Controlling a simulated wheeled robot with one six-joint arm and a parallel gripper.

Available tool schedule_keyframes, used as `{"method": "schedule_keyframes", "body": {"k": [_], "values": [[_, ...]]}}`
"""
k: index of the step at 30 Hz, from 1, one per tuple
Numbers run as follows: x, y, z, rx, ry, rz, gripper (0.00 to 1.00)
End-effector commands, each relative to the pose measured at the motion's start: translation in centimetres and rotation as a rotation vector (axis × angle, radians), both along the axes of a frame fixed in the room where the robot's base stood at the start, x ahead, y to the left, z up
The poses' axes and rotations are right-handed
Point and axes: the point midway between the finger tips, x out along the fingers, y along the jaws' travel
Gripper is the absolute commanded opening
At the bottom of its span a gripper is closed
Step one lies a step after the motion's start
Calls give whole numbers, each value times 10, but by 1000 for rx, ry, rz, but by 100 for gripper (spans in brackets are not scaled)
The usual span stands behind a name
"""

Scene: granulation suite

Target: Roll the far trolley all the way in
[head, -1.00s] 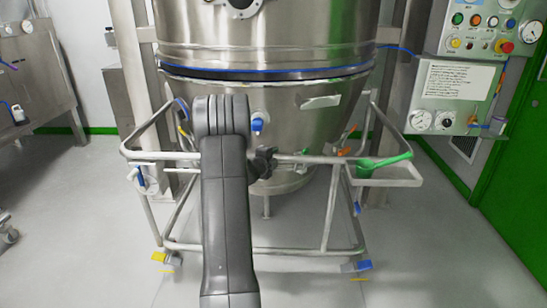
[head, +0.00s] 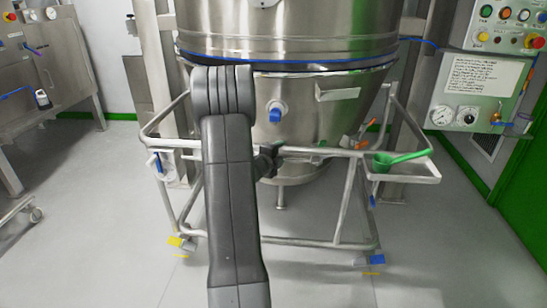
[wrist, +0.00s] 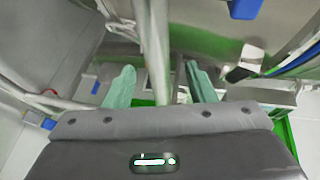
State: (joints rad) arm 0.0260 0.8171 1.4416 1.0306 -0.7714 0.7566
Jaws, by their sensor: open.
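A steel tube-frame trolley (head: 310,243) stands ahead with a conical steel bowl (head: 335,95) on it, under a wider steel vessel (head: 290,30). Its front rail (head: 325,152) runs across the picture. My gripper (head: 268,162) is at this rail, mostly hidden behind my arm in the head view. In the wrist view my gripper (wrist: 160,88) is open, its two pale green fingers apart. A steel tube (wrist: 153,45) shows between them; I cannot tell whether they touch it. The trolley's casters have a yellow pedal (head: 180,242) and a blue one (head: 370,261).
A green scoop (head: 405,158) lies on a small tray (head: 408,176) at the trolley's right. A control panel (head: 475,75) and a green door (head: 525,170) are at right. The grey floor in front is clear.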

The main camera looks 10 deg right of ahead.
Motion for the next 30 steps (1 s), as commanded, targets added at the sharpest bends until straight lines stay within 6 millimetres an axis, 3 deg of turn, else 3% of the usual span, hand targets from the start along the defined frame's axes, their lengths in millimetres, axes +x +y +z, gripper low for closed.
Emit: {"method": "schedule_keyframes", "body": {"k": [6,12,23,30], "values": [[-30,25,7,1,2,1,50],[-40,32,8,1,3,0,50],[-40,32,8,1,3,-1,50],[-21,16,2,0,2,-3,50]]}}
